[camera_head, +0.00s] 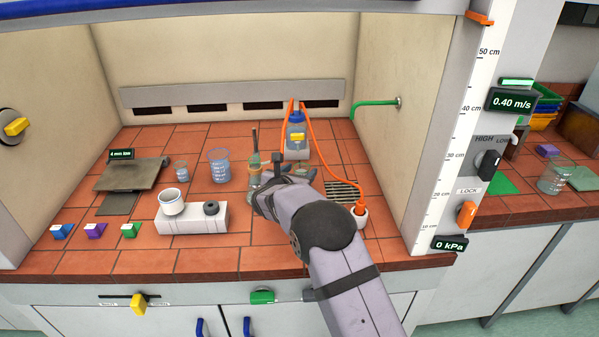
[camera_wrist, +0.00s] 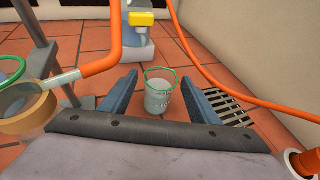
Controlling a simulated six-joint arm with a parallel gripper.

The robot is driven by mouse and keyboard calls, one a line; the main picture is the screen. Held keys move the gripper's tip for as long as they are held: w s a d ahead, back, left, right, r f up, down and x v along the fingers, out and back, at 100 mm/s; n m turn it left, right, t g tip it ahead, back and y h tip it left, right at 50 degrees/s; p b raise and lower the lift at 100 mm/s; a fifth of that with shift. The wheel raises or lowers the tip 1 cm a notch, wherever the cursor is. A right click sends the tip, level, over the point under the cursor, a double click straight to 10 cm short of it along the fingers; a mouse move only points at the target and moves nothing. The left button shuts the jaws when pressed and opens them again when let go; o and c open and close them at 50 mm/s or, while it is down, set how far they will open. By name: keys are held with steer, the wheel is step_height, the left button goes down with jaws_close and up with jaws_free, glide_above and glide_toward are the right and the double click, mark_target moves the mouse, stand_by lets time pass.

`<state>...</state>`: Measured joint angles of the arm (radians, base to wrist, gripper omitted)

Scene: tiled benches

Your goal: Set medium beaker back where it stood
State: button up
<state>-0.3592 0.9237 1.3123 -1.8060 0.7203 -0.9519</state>
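A clear beaker with a green rim (camera_wrist: 158,100) stands upright on the tiles in the wrist view, between the two blue fingers of my gripper (camera_wrist: 159,84). Gaps show on both sides of it, so the fingers are open and do not touch it. In the head view my gripper (camera_head: 285,170) is over the back right of the bench and mostly hides this spot. A small beaker (camera_head: 181,171) and a larger one with white markings (camera_head: 219,167) stand to its left. I cannot tell from size alone which beaker is the medium one.
An orange hose (camera_head: 330,165) runs down to a white cup (camera_head: 359,214), past a drain grate (camera_wrist: 228,108). A clamp stand (camera_wrist: 45,55) is close left.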

steer(key=shift+r, duration=0.1)
steer(key=shift+r, duration=0.15)
steer(key=shift+s+a, duration=0.15)
steer(key=shift+s, duration=0.1)
steer(key=b+v, duration=0.2)
steer(key=v, duration=0.9)
steer(key=shift+s+b, duration=0.2)
steer(key=shift+b, duration=0.15)
steer(key=shift+a, duration=0.1)
